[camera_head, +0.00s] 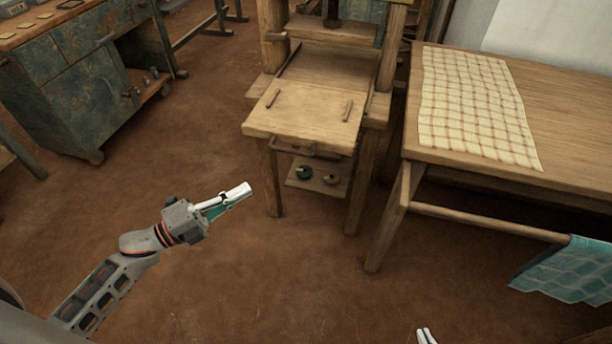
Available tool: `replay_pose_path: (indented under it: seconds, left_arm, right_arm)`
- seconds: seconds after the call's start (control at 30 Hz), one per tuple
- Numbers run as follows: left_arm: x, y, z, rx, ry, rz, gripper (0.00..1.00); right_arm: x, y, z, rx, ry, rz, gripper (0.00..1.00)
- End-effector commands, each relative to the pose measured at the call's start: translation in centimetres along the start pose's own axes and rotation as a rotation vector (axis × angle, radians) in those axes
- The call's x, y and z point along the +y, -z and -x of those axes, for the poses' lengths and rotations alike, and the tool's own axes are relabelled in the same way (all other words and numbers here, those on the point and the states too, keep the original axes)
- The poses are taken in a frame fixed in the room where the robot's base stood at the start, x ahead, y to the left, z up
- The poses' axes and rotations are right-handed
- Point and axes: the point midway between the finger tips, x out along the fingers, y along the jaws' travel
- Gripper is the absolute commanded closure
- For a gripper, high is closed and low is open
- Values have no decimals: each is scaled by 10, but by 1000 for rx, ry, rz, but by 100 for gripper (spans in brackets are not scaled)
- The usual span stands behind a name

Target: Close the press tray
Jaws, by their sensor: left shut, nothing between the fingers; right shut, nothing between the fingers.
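The press tray (300,118) is a light wooden board with two short raised strips on top. It sticks out toward me from the wooden press (272,48), and its bed shows behind it. A bar-like handle (306,150) is on its front edge. My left gripper (240,191) is shut and empty, in the air to the left of the press legs and apart from the tray. My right gripper (426,336) shows only as its fingertips at the bottom edge, shut and empty, well away from the tray.
A wooden table (570,100) with a checked cloth (475,105) stands close on the right. A teal cloth (570,272) hangs at lower right. A worn blue-green cabinet (75,100) stands at upper left. A low shelf (318,180) under the press holds small items. Brown floor (200,285) in front is clear.

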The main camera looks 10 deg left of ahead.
Motion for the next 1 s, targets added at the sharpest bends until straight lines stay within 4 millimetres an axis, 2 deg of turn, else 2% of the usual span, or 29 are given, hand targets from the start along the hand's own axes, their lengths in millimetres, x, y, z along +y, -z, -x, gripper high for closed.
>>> replay_pose_path:
  seconds: [0.03, 0.17, 0.27, 0.73, 1.0]
  left_arm:
    - [9, 1, 3, 19, -8, -15, 100]
    - [6, 1, -3, 38, -3, -40, 100]
    - [3, 1, -14, 38, 0, -41, 100]
    - [2, 4, -102, 36, 1, -39, 100]
    - [4, -19, -124, 36, -2, -35, 100]
  right_arm:
    - [-2, -7, -2, -10, 4, -1, 100]
    - [-2, -5, -1, -6, 3, 1, 100]
    - [-1, -3, -1, -3, 1, 1, 100]
    - [0, -3, 0, -6, -1, 1, 100]
    - [-1, -7, -1, -10, 1, 0, 100]
